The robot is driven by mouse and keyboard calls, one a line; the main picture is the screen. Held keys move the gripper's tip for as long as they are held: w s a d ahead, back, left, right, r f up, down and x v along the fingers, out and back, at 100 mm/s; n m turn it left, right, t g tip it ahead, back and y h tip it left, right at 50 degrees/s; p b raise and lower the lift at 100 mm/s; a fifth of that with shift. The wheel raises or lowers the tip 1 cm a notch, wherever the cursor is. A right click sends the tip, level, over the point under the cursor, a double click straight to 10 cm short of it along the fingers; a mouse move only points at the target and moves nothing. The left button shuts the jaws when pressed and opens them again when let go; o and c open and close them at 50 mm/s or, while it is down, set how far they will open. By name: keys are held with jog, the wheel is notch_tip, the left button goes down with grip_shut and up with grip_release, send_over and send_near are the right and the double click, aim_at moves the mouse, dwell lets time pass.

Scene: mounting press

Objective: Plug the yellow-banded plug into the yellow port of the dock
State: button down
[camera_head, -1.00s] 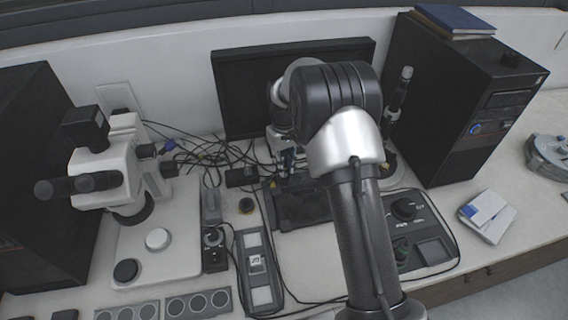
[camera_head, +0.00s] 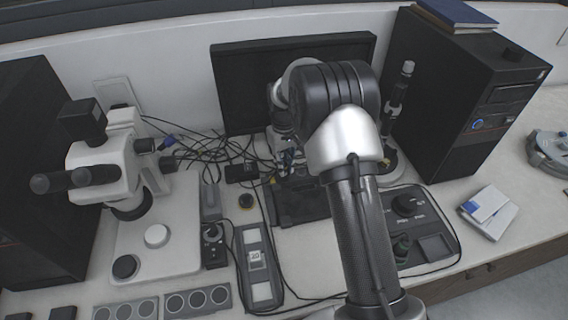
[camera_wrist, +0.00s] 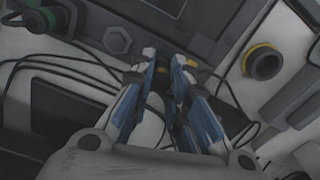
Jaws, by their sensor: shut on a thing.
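My gripper (camera_wrist: 172,78) has blue-lined fingers brought close together, shut on a small dark thing that is mostly hidden between them. A bit of yellow (camera_wrist: 190,63) shows at the fingertips in the wrist view; I take it for the yellow-banded plug, but cannot tell it from a yellow port mark. The fingertips are at the edge of a dark box (camera_wrist: 180,22), which seems to be the dock. In the head view the dark box (camera_head: 303,208) lies before the monitor, with my gripper (camera_head: 288,160) over its rear part, partly hidden by my arm. Whether plug and port touch is hidden.
A green-banded plug (camera_wrist: 45,15) with a cable is at the upper left of the wrist view. A yellow-ringed black knob (camera_wrist: 264,62) stands to the right. Tangled black cables (camera_head: 205,150) lie behind, between the microscope (camera_head: 120,170) and the monitor (camera_head: 230,90).

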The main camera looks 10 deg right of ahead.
jog(key=shift+f, duration=0.3)
jog(key=c, duration=1.5)
grip_release()
jog(key=shift+o, duration=0.7)
jog(key=o, duration=0.4)
jog(key=shift+o, duration=0.2)
jog(key=shift+r+p, duration=2.55)
jog(key=shift+r, duration=1.2)
